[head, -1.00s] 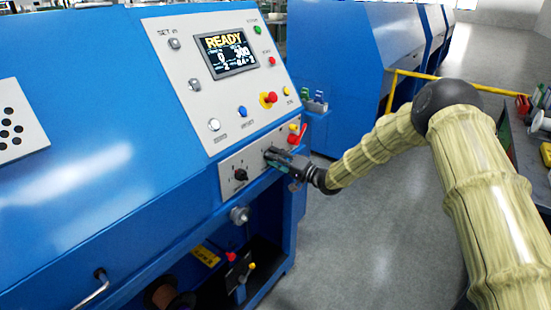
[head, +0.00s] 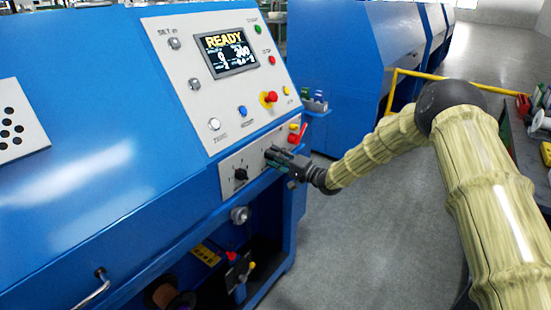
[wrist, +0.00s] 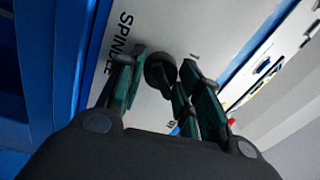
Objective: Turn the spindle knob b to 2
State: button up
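In the wrist view, a dark round knob (wrist: 160,73) sits on a pale panel lettered "SPINDLE", with small marks around it. My gripper (head: 271,154) is at the right part of the lower control panel (head: 225,167) in the head view. In the wrist view, its fingertips stand on both sides of the knob, with what look like narrow gaps. I cannot tell for sure whether either finger touches it.
A second black knob (head: 240,174) is left of my gripper. A red lever (head: 297,134) is just above right. A red button on yellow (head: 269,98) and a display (head: 230,52) reading "READY" are higher up. A grey round fitting (head: 240,214) is below.

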jog(key=shift+o, duration=1.4)
jog(key=v, duration=1.2)
jog(key=s+d+f+g+h, duration=0.3)
jog(key=s+f+h, duration=0.6)
jog(key=s+f, duration=1.8)
jog(key=s+d+f+n+g+h, duration=0.1)
jog(key=s+d+f+g+h, duration=0.1)
jog(key=s, duration=0.9)
jog(key=s+d+f+n+g+h, duration=0.2)
jog(key=s+d+f+g, duration=0.1)
jog(key=s, duration=0.8)
jog(key=s+d+f+n+g+h, duration=0.1)
jog(key=s+d, duration=0.4)
jog(key=s, duration=0.6)
jog(key=shift+f+n+g+h, duration=0.4)
jog(key=shift+f+g+h, duration=0.2)
jog(key=shift+f+g, duration=0.35)
